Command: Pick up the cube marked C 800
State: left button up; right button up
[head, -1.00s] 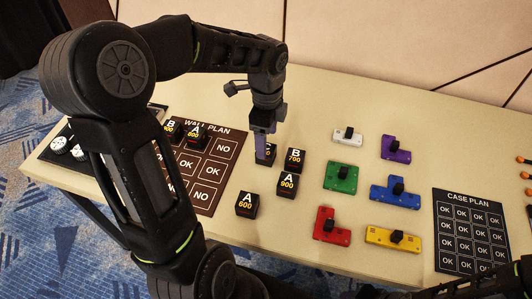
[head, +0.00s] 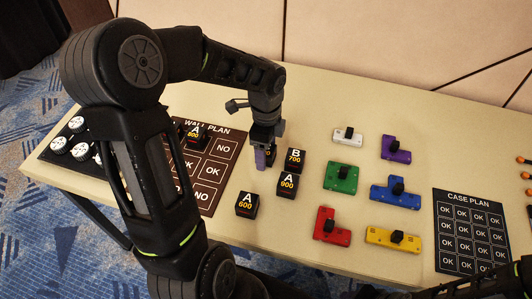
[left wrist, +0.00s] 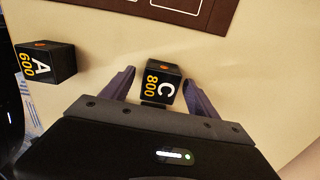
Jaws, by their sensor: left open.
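The black cube marked C 800 (left wrist: 160,84) stands on the table, with a white C and yellow 800 facing the left wrist camera. My left gripper (left wrist: 159,77) is open, one finger on each side of the cube, and I see no firm contact. In the head view my left gripper (head: 264,157) points down at the table and hides most of this cube; only a dark piece (head: 272,153) shows beside the fingers.
Cubes A 600 (head: 246,204), A 900 (head: 287,184) and B 700 (head: 295,160) stand close by. The wall plan (head: 213,171) lies left, with cube A 800 (head: 196,137) on it. Coloured blocks, such as the green one (head: 340,177), and the case plan (head: 472,224) lie right.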

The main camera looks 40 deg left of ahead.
pick_arm(q)
jog(key=c, duration=1.5)
